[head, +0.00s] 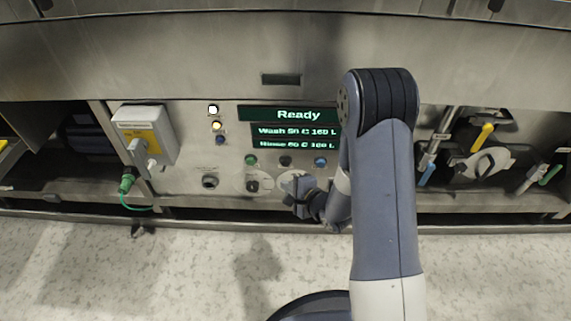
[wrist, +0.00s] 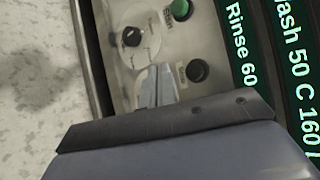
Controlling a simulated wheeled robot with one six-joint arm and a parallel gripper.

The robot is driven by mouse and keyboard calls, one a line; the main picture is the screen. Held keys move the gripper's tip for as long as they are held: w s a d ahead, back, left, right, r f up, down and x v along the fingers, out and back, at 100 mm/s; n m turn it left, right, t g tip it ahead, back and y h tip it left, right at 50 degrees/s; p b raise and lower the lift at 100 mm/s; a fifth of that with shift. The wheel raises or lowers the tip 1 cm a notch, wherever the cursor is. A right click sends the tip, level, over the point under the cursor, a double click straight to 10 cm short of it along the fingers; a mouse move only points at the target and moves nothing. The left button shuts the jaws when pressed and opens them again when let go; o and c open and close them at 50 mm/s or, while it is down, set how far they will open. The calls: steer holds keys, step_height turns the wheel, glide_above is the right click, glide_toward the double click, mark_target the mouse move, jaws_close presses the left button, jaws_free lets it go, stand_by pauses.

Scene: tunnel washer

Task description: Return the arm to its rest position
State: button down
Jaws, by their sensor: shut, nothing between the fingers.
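My arm reaches up from the lower right of the head view and bends down toward the control panel (head: 215,150). My gripper (head: 290,184) is at the lower part of the panel, in front of the area right of a black rotary knob (head: 252,186). In the wrist view the fingers of my gripper (wrist: 156,84) are together and empty, pointing at the panel. The knob (wrist: 131,37) on its pale round dial lies beyond the fingertips. Whether the fingers touch the panel cannot be told.
A display (head: 298,114) reads "Ready", with wash and rinse lines below. Green (head: 251,160), black (head: 285,161) and blue (head: 320,162) buttons sit under it. A grey switch box (head: 146,135) with a green cable is left; pipes with a yellow-handled valve (head: 483,136) are right. Speckled floor is open in front.

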steer(key=s+b, duration=0.2)
steer(key=s, duration=0.1)
steer(key=shift+s+b, duration=0.35)
steer(key=shift+s, duration=0.05)
stand_by(0.6)
steer(key=w+p, duration=0.1)
steer(key=w, duration=0.1)
steer(key=w+p, duration=0.2)
steer(key=w, duration=0.1)
steer(key=shift+w+r, duration=0.2)
steer(key=shift+w, duration=0.05)
